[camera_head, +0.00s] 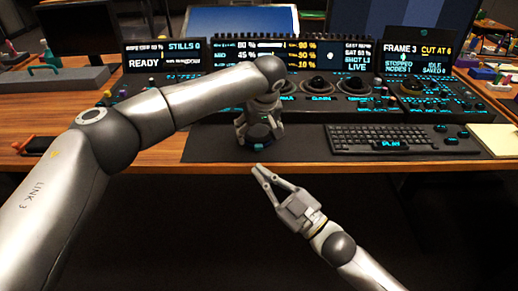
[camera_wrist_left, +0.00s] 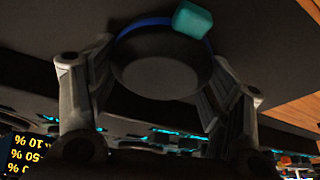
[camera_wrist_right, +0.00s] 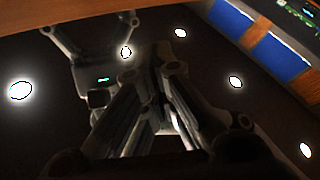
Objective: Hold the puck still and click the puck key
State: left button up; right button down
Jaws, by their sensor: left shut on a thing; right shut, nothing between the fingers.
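The puck (camera_head: 259,136) is a dark round body with a blue ring on the dark desk mat. The left wrist view shows its rounded dark top (camera_wrist_left: 160,72) with the teal puck key (camera_wrist_left: 193,20) at its edge. My left gripper (camera_head: 260,124) reaches down from above and is shut on the puck, one finger on each side; the fingers partly hide it in the head view. My right gripper (camera_head: 259,171) is shut and empty, in front of the desk's near edge and just below the puck in the picture. Its closed fingers show in the right wrist view (camera_wrist_right: 150,72).
A keyboard (camera_head: 405,139) lies right of the puck on the mat (camera_head: 305,146). Behind stands a console with trackballs (camera_head: 318,84) and lit displays (camera_head: 415,52). A yellow pad (camera_head: 497,140) lies at the right. The mat between puck and keyboard is clear.

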aim_at(262, 157)
jog(key=shift+w+a, duration=0.15)
jog(key=shift+w, duration=2.6)
jog(key=shift+w, duration=0.35)
